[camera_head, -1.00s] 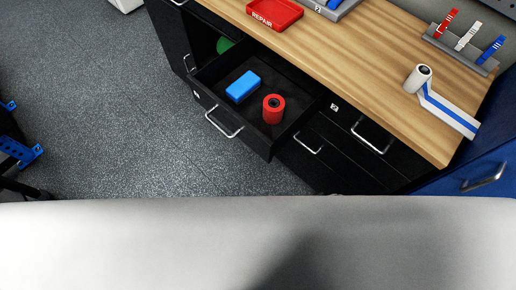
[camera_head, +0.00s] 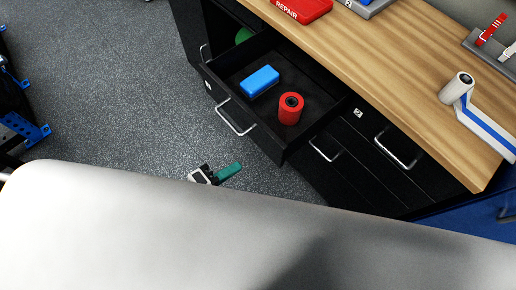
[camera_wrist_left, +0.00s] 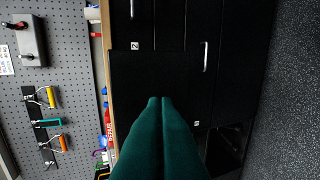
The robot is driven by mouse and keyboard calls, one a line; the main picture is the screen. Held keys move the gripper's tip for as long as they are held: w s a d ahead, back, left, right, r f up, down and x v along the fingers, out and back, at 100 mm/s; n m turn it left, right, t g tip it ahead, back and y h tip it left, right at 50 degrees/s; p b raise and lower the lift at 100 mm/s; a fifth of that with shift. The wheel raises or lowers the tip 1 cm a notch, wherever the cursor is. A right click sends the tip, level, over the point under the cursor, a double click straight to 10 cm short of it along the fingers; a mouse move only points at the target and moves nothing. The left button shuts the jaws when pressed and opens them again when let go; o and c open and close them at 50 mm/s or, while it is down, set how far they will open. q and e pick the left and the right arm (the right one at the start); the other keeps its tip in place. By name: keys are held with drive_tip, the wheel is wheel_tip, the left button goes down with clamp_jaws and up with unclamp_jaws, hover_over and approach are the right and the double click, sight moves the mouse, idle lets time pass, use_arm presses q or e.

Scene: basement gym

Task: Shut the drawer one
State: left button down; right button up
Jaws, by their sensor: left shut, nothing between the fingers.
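The black drawer (camera_head: 264,138) is pulled out of the cabinet under the wooden worktop. Its silver handle (camera_head: 233,118) faces the floor area at the left. A blue block (camera_head: 260,82) and a red roll (camera_head: 291,108) are inside it. My left gripper (camera_head: 230,171) shows green fingers below the drawer front in the head view, apart from it and above the floor. In the left wrist view, the green fingers (camera_wrist_left: 160,101) are together and empty, pointing toward black cabinet fronts. My right gripper is not in view.
Closed drawers with handles (camera_head: 398,149) are right of the open one. Grey floor (camera_head: 110,90) is clear at left. A pegboard (camera_wrist_left: 60,75) shows in the left wrist view.

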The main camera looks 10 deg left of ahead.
sight(267, 145)
use_arm(q)
drive_tip(key=x, duration=0.5)
drive_tip(key=r+x, duration=0.1)
drive_tip(key=x, duration=0.2)
drive_tip(key=shift+w+d+f+p, duration=0.1)
drive_tip(key=shift+w+d+p, duration=0.2)
drive_tip(key=shift+p, duration=0.1)
drive_tip(key=shift+w+d, duration=0.3)
drive_tip(key=shift+w, duration=0.15)
drive_tip(key=w+d, duration=0.2)
drive_tip(key=w, duration=0.1)
drive_tip(key=w+d, duration=0.2)
drive_tip(key=w, duration=0.1)
drive_tip(key=w+d, duration=0.3)
drive_tip(key=shift+w, duration=0.1)
drive_tip(key=w+d+b, duration=0.1)
drive_tip(key=w+d, duration=0.1)
drive_tip(key=w, duration=0.1)
drive_tip(key=w+d, duration=0.3)
drive_tip(key=w+d+b, duration=0.1)
drive_tip(key=w+d, duration=0.1)
drive_tip(key=w, duration=0.1)
drive_tip(key=shift+w+d+b, duration=0.3)
drive_tip(key=shift+w+d, duration=0.35)
drive_tip(key=shift+w, duration=0.05)
drive_tip(key=shift+w+r, duration=0.1)
drive_tip(key=shift+r, duration=0.2)
